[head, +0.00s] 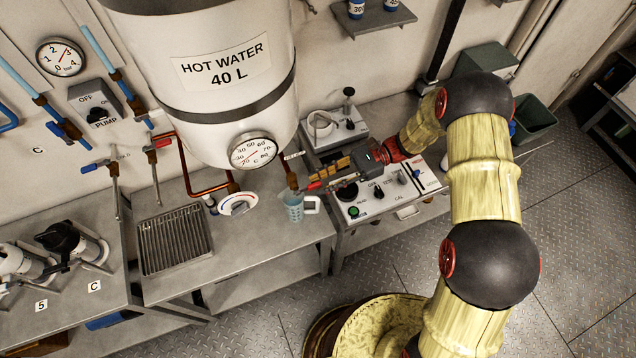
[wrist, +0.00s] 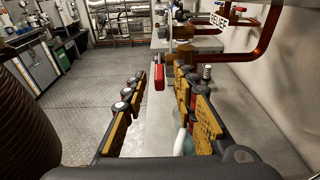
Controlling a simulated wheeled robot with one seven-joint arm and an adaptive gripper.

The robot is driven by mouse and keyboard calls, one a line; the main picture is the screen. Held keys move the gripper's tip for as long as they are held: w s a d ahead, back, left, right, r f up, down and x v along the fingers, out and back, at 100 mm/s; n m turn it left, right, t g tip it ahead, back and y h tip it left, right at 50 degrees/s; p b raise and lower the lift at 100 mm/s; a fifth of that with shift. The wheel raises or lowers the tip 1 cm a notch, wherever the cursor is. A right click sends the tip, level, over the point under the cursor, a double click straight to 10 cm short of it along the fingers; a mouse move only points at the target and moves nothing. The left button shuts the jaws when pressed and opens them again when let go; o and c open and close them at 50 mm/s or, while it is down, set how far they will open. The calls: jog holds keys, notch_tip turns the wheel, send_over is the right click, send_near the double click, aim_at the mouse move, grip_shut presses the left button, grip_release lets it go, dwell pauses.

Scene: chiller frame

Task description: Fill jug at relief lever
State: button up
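The clear bluish jug (head: 294,207) stands upright on the metal bench below the relief outlet of the hot water tank (head: 205,80), with its handle to the right. In the wrist view, part of the jug (wrist: 187,144) shows low down, mostly hidden by my right finger. In the head view, the lever (head: 314,186) is close to my gripper (head: 316,178). My gripper (wrist: 159,84) is open, with a gap around the lever; I see no contact.
A drain grate (head: 175,240) lies on the bench to the left. A white control box (head: 390,190) stands under my forearm on the right. Copper pipe (wrist: 268,38) runs beside the tank outlet. A temperature gauge (head: 253,151) faces out from the tank. The floor in front is clear.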

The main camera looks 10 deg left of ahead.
jog(key=v, duration=1)
jog(key=shift+d, duration=0.25)
jog(key=shift+w, duration=0.1)
jog(key=s+d+f+n+h, duration=0.2)
jog(key=s+f, duration=0.2)
jog(key=f, duration=0.2)
jog(key=s+d+r+n+t+h, duration=0.1)
jog(key=s+d+r+n+h, duration=0.15)
jog(key=s+d+h, duration=0.2)
jog(key=s+d+r+n+t+h+b, duration=0.2)
jog(key=s+d+r+t, duration=0.1)
jog(key=r, duration=0.4)
jog(key=s+d+r+n+t+h+b, duration=0.2)
jog(key=s+r+t, duration=0.3)
jog(key=r, duration=0.3)
jog(key=s+d+r+n+t+h+b, duration=0.2)
jog(key=s+d+r+n+t+h, duration=0.1)
jog(key=r, duration=0.5)
jog(key=shift+s+d+t+b, duration=0.3)
jog(key=shift+s+d+t, duration=0.2)
jog(key=shift+d+t, duration=0.5)
